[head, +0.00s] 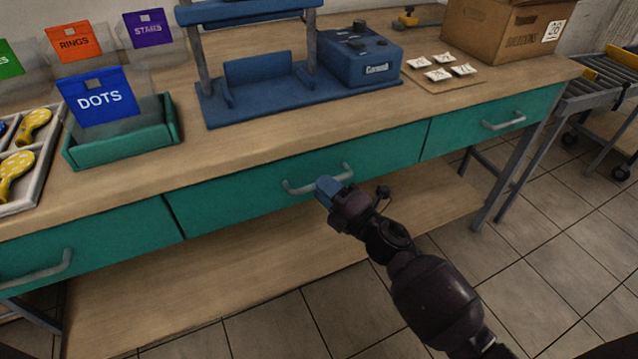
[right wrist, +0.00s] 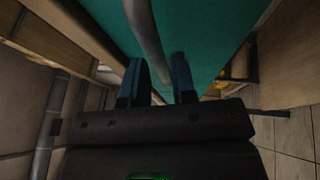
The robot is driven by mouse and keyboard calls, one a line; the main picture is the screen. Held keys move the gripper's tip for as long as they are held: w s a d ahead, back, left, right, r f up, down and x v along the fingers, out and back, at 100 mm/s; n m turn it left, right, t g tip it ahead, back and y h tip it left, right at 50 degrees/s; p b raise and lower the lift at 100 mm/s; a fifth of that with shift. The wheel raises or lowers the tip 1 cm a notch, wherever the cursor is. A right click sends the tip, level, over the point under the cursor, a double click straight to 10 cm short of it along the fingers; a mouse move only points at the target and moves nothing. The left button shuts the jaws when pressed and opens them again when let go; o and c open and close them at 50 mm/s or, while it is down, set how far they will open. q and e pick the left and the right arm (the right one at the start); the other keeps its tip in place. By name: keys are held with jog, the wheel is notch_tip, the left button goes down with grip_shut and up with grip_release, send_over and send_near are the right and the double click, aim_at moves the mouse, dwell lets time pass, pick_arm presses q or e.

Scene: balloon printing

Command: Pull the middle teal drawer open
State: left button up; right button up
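The middle teal drawer (head: 255,190) is in the workbench's front, with its face in line with the drawers on either side. In the right wrist view the two blue fingers of my right gripper (right wrist: 158,80) are apart. The grey handle (right wrist: 145,35) runs between them, with gaps visible on both sides. The teal drawer front (right wrist: 205,30) fills the view beyond the fingers. My left gripper is in neither view.
Teal drawers flank it at left (head: 100,240) and right (head: 470,125). A wooden lower shelf (head: 210,290) runs below. The benchtop holds a blue press (head: 270,95), a green tray (head: 125,145) and a cardboard box (head: 490,35). Tiled floor in front is clear apart from my arm.

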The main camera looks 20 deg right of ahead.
jog(key=shift+x, duration=0.95)
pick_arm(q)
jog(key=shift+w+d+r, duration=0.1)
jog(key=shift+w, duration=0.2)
pick_arm(e)
grip_shut()
jog(key=shift+s, duration=0.1)
